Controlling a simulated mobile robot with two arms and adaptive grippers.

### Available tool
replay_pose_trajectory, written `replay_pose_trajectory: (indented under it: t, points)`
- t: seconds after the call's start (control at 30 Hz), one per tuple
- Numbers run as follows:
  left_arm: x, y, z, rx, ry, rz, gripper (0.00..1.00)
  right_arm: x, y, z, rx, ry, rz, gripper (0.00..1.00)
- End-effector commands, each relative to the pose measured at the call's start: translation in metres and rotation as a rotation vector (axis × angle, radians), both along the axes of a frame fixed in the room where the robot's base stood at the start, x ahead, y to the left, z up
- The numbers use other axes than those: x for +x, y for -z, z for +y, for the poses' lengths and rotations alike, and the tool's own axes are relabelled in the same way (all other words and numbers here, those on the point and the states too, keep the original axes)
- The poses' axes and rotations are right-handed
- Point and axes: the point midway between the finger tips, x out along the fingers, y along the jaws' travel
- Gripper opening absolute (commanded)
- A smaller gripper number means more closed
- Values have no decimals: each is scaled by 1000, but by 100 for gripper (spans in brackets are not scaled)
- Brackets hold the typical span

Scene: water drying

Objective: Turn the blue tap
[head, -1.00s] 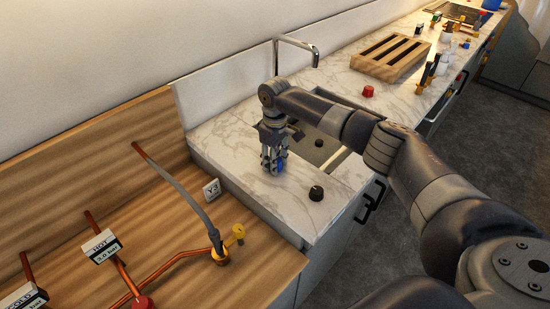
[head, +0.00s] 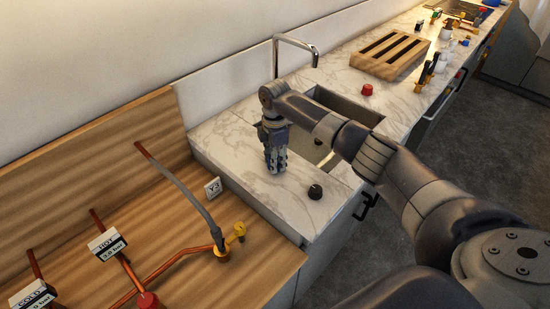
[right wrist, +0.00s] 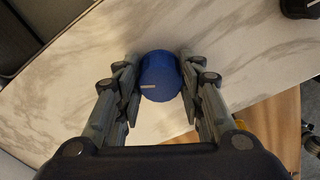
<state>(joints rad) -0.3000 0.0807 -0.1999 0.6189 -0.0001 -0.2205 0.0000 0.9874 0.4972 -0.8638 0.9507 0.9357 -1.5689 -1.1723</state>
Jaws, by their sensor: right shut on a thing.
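The blue tap (right wrist: 161,77) is a round blue knob with a white mark, standing on the marble counter. In the right wrist view it sits between the two fingers of my right gripper (right wrist: 161,82), which is shut on it. In the head view my right gripper (head: 276,168) points down at the counter and hides the blue tap. The white mark on the knob points left in the right wrist view. My left gripper is not in view.
A black knob (head: 315,192) stands on the counter close to my right gripper. A red knob (head: 367,90) is farther back by the sink. A metal faucet (head: 296,42) rises behind my arm. A wooden rack (head: 390,56) lies beyond. Copper pipes (head: 190,251) run at the left.

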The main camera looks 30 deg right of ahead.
Motion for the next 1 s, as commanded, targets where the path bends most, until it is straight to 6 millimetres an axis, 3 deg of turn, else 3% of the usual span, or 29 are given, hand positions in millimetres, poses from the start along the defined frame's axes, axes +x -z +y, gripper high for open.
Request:
replay_pose_trajectory:
  t: [0.5,1.0]
  points:
    - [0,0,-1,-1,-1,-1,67,1,-1,1,3,-383,-3,12]
    - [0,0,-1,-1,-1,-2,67,1,-1,1,3,-482,-3,12]
